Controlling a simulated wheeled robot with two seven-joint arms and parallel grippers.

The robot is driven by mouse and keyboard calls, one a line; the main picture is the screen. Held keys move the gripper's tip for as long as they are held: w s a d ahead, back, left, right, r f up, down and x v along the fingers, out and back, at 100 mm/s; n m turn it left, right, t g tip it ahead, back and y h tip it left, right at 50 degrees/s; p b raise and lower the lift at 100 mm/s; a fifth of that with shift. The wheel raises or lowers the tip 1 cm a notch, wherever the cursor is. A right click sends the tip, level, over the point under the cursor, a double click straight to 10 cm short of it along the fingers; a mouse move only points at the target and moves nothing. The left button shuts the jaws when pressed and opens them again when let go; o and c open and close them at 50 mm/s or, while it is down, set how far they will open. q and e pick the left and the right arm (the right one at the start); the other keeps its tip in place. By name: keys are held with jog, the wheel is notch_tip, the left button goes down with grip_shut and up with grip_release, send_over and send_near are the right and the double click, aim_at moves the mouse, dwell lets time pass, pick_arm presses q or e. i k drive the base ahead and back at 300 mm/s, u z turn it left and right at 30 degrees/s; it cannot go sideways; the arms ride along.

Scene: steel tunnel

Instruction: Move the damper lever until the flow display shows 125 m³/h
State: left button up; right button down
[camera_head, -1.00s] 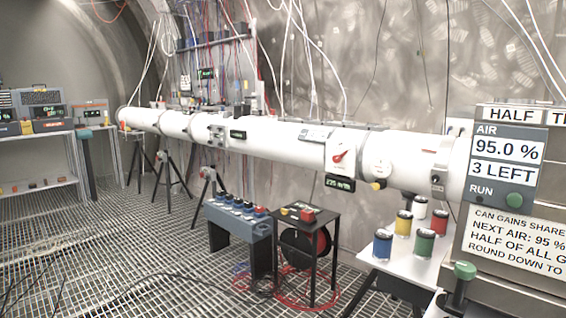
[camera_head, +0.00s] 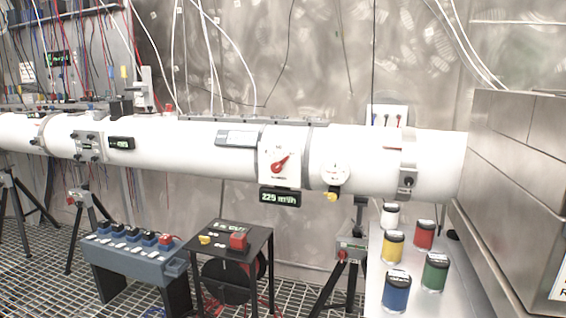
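The damper lever (camera_head: 279,164) is a small red handle on a white plate fixed to the front of the long white pipe (camera_head: 360,150). It points up and to the right. The flow display (camera_head: 280,197) hangs just below the plate and reads 225 m³/h in light digits on black. Neither of my grippers shows in the head view.
A black stand with a red button (camera_head: 238,241) and a blue-grey switch box (camera_head: 135,258) stand below the pipe. A white table (camera_head: 376,245) holds several coloured cans. A large steel cabinet (camera_head: 520,180) closes off the right side. Tripods (camera_head: 85,205) support the pipe.

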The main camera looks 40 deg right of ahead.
aim_at(276, 167)
jog(key=z, duration=0.9)
jog(key=i, duration=1.05)
jog(key=z, duration=1.6)
jog(key=i, duration=0.15)
jog(key=u, duration=0.1)
